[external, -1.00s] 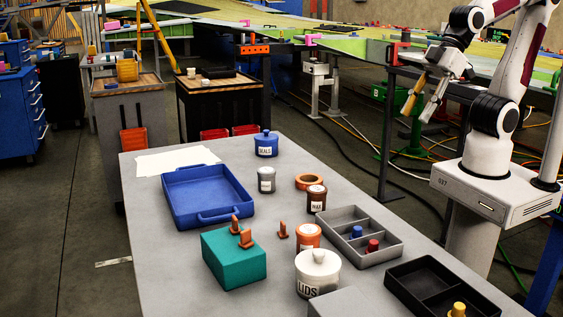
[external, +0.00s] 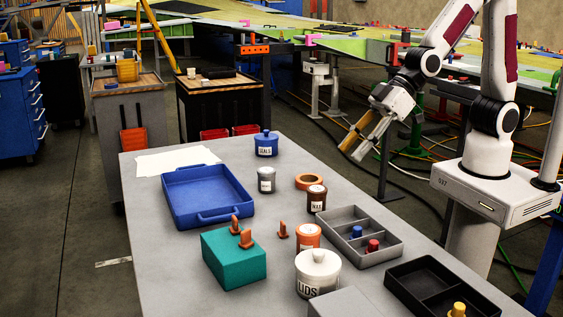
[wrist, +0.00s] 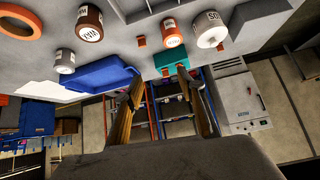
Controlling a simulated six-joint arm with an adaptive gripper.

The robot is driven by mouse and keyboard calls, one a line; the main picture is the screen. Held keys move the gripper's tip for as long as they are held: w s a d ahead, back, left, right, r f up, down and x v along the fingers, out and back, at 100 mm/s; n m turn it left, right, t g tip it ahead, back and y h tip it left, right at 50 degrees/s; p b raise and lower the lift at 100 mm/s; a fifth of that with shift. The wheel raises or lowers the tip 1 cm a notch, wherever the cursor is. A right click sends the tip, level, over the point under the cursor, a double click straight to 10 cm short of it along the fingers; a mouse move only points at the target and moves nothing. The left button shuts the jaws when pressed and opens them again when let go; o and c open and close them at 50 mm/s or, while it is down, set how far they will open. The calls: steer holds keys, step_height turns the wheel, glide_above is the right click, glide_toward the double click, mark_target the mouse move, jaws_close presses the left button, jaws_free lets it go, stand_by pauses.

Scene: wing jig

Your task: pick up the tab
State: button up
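An orange tab (external: 283,231) stands upright on the grey table, just right of a teal block (external: 233,262). Two similar orange tabs stand on the block: one at its back edge (external: 235,224) and one on its top (external: 246,239). In the wrist view small orange pieces show around the teal block (wrist: 170,58), one of them on the table (wrist: 141,42); I cannot tell which tab each is. My gripper (external: 353,154) is open and empty, above and beyond the table's right edge, well away from the tabs. Its fingers (wrist: 160,75) are spread in the wrist view.
A blue tray (external: 207,171), an orange tape ring (external: 309,181) and several labelled jars stand around the tabs. A white lidded jar (external: 318,273) is near the front. A grey divided tray (external: 383,252) and a black tray (external: 405,283) lie along the right edge.

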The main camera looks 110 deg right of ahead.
steer(key=w+d+f+t, duration=0.1)
steer(key=w+d+f, duration=0.1)
steer(key=w+f, duration=0.55)
steer(key=m+t+h, duration=0.1)
glide_toward(285, 224)
steer(key=shift+x, duration=0.85)
steer(key=shift+w+d+f+h, duration=0.3)
steer(key=shift+d+f+h, duration=0.1)
steer(key=shift+f, duration=0.25)
steer(key=shift+x, duration=1.3)
steer(key=shift+w+a, duration=0.1)
steer(key=shift+x, duration=2.5)
steer(key=shift+f, duration=0.1)
